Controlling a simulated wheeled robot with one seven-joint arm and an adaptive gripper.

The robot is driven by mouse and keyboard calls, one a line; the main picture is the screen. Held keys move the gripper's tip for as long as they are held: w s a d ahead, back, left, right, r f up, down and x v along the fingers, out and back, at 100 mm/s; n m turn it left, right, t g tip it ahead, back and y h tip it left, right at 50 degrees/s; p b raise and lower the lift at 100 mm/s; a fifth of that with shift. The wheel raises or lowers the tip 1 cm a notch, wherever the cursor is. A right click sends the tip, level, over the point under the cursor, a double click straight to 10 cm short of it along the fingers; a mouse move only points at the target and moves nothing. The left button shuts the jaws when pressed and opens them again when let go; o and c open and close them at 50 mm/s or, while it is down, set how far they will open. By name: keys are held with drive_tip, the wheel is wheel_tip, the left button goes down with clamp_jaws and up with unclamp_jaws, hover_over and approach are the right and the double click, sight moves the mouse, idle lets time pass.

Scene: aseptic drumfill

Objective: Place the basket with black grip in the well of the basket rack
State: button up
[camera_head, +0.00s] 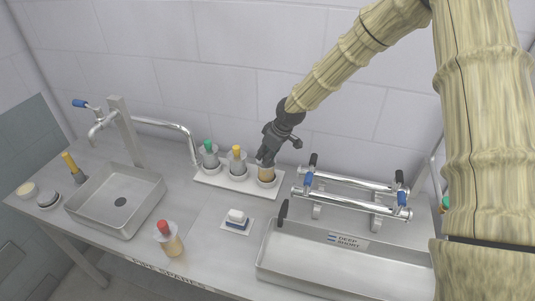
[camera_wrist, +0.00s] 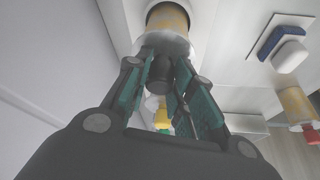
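The basket with black grip (camera_wrist: 168,18) has a tan body. It stands upright at the right-hand well of the white basket rack (camera_head: 208,181); it also shows in the head view (camera_head: 266,173). Its black grip (camera_wrist: 160,73) sits between my fingertips. My gripper (camera_wrist: 163,60) reaches down from above with both fingertips against the grip, and appears shut on it. In the head view, my gripper (camera_head: 267,158) hides the grip. The basket's lower end is inside the well's ring; I cannot tell how deep it sits.
Baskets with green (camera_head: 209,153) and yellow (camera_head: 237,160) grips stand in the other wells. A red-gripped tan basket (camera_head: 170,241) stands on the counter. A blue-and-white block (camera_head: 236,217), a sink (camera_head: 115,200), a long trough (camera_head: 340,262) and metal rails (camera_head: 350,182) are nearby.

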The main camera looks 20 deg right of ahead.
drive_tip(key=o, duration=0.5)
drive_tip(key=shift+c, duration=0.2)
drive_tip(key=shift+s+d+r, duration=0.15)
drive_tip(key=shift+d+r, duration=0.05)
drive_tip(key=shift+r, duration=0.45)
drive_tip(key=b+v, duration=0.3)
drive_tip(key=v, duration=0.8)
drive_tip(key=shift+s, duration=0.1)
